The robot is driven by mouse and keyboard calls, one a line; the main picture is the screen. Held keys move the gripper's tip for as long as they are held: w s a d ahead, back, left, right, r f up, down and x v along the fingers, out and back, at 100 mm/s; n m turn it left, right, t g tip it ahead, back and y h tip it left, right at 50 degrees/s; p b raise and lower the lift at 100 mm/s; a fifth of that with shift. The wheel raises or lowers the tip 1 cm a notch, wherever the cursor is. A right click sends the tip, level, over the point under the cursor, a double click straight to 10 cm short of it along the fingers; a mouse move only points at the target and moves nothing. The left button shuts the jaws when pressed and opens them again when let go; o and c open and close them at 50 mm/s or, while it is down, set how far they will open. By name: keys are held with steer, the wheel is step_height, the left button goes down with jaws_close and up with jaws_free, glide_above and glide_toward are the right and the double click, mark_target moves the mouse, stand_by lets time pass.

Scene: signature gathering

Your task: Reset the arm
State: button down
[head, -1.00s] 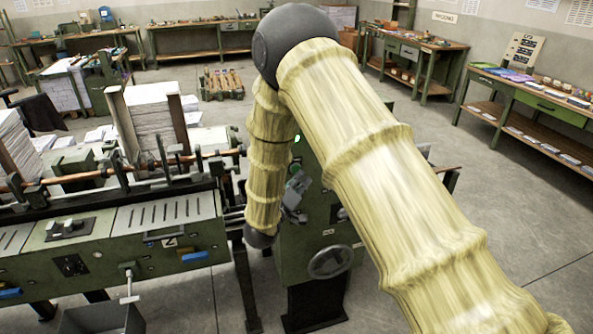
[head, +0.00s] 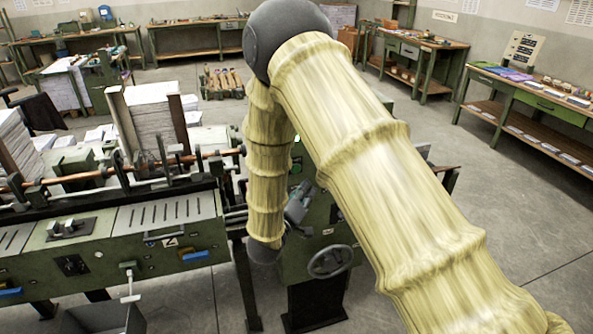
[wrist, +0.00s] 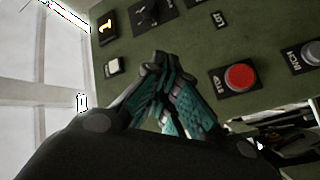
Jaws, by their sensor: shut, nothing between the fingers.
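My gripper shows in the wrist view (wrist: 160,75), its two teal-padded fingers closed together with nothing between them. It is in front of a green control panel (wrist: 200,35) that carries a red button (wrist: 239,77). The fingertips appear to the left of the red button, and I cannot tell how far they are from the panel. In the head view my arm, in a pale yellow sleeve, reaches up and bends down beside the green machine. Part of my gripper (head: 297,207) shows there, small and grey, in front of the machine's cabinet.
A long green gathering machine (head: 110,245) with paper stacks (head: 155,115) stands at left. A handwheel (head: 330,261) sits low on the cabinet near my arm. Workbenches (head: 540,100) line the walls. The floor at right (head: 500,215) is open.

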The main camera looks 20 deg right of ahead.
stand_by(0.3)
steer(key=s+d+f+g+y+b, duration=0.15)
steer(key=s+f+y, duration=0.25)
steer(key=s+f, duration=0.75)
steer(key=s+f+g+y+b, duration=0.3)
steer(key=s+f+y, duration=0.15)
steer(key=f, duration=1.35)
steer(key=s+a+f+g+y+b, duration=0.1)
steer(key=s+f+g, duration=0.3)
steer(key=s, duration=1.1)
steer(key=s+f+m+g+y+b, duration=0.1)
steer(key=s+f+g+y+b, duration=0.1)
steer(key=s+f+g, duration=0.3)
steer(key=s+f+y, duration=0.1)
steer(key=s+f, duration=0.3)
steer(key=s, duration=0.6)
steer(key=shift+s+a+f+y+b, duration=0.15)
steer(key=shift+a+f+y+b, duration=0.05)
steer(key=shift+a+y+b, duration=0.2)
